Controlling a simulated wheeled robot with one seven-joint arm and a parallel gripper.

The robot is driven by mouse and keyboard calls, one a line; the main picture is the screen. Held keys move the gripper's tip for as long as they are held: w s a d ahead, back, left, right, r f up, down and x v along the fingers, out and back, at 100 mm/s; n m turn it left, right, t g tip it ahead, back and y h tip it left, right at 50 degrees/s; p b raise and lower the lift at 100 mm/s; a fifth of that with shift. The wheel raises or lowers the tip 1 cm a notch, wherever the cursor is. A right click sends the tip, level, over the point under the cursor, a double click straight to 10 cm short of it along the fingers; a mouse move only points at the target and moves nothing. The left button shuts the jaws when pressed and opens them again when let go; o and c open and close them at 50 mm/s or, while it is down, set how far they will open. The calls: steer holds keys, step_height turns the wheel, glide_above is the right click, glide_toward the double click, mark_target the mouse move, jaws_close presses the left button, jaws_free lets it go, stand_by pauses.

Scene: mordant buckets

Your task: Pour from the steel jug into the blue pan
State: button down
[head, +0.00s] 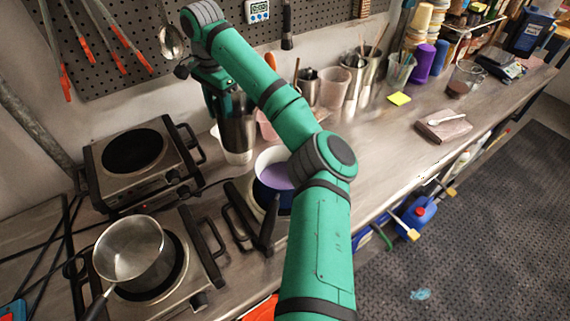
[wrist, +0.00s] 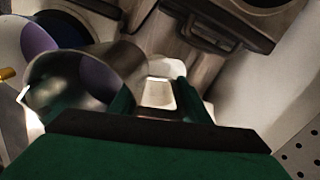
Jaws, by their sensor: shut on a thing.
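The steel jug (head: 238,132) hangs from my gripper (head: 217,97) above the bench, behind and left of the blue pan, and looks close to upright. In the wrist view the jug (wrist: 85,80) lies just left of my gripper (wrist: 155,98), which is shut on it; the grip point is partly hidden. The jug's inside looks dark with a purple patch, and I cannot tell its fill level. The blue pan (head: 270,160) has a white inside and purple contents, and stands on a hot plate, partly hidden by my arm. The pan also shows at upper left in the wrist view (wrist: 12,40).
A steel saucepan (head: 133,250) sits on the front left hot plate; an empty hot plate (head: 135,152) is behind it. A pale see-through beaker (head: 238,157) is just below the jug. Cups and tool pots (head: 335,87) line the wall. The bench is clearer right of my arm.

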mark_target(215, 95)
steer(key=shift+w+h+b, duration=0.1)
steer(key=shift+h+b, duration=0.2)
steer(key=shift+b, duration=0.15)
steer(key=shift+r, duration=3)
